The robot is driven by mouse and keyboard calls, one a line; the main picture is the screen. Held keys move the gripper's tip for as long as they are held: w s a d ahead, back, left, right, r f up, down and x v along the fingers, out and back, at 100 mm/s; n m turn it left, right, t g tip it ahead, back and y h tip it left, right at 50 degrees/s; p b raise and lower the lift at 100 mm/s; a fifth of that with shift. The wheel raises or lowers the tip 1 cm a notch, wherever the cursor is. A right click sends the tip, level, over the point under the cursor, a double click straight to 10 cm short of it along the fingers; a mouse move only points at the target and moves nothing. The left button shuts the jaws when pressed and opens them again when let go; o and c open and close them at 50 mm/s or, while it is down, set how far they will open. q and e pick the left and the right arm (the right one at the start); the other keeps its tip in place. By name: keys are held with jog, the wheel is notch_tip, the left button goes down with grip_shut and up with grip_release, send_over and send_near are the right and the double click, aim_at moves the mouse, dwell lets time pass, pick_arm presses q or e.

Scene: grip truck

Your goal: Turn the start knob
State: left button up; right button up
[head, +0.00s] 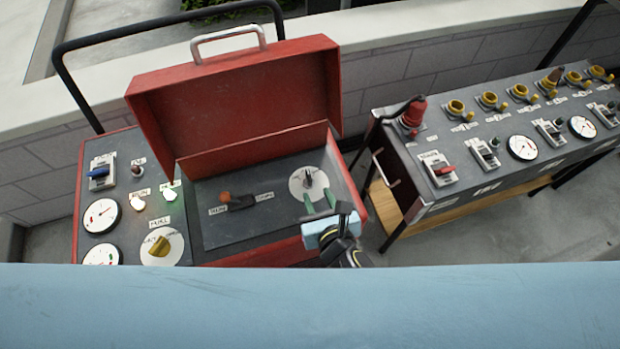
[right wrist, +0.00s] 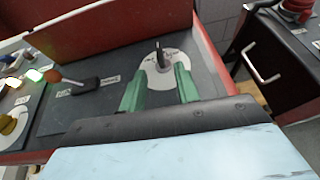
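A knob (head: 308,180) on a round white plate sits at the right inside the open red box; it also shows in the right wrist view (right wrist: 161,56), with the white plate (right wrist: 178,70) around it. I cannot read the label. A yellow knob (head: 160,246) on another white disc is on the left panel, beside the box. My right gripper (head: 318,204) is just in front of the knob in the box. In the right wrist view its green fingers (right wrist: 158,85) are apart with nothing between them, and the knob stands beyond their tips. My left gripper is not in view.
The raised red lid (head: 240,95) stands behind the box. An orange-tipped lever (head: 235,200) lies left of my right gripper. A second panel (head: 480,125) with switches, gauges and yellow sockets is at the right, across a gap.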

aim_at(311, 182)
jog(key=b+x, duration=0.1)
jog(key=x, duration=0.6)
jog(key=shift+w+a+f+b, duration=0.1)
jog(key=shift+w+b, duration=0.1)
jog(key=shift+b, duration=0.15)
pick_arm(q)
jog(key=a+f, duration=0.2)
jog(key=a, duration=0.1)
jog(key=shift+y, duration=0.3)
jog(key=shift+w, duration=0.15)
pick_arm(e)
grip_shut()
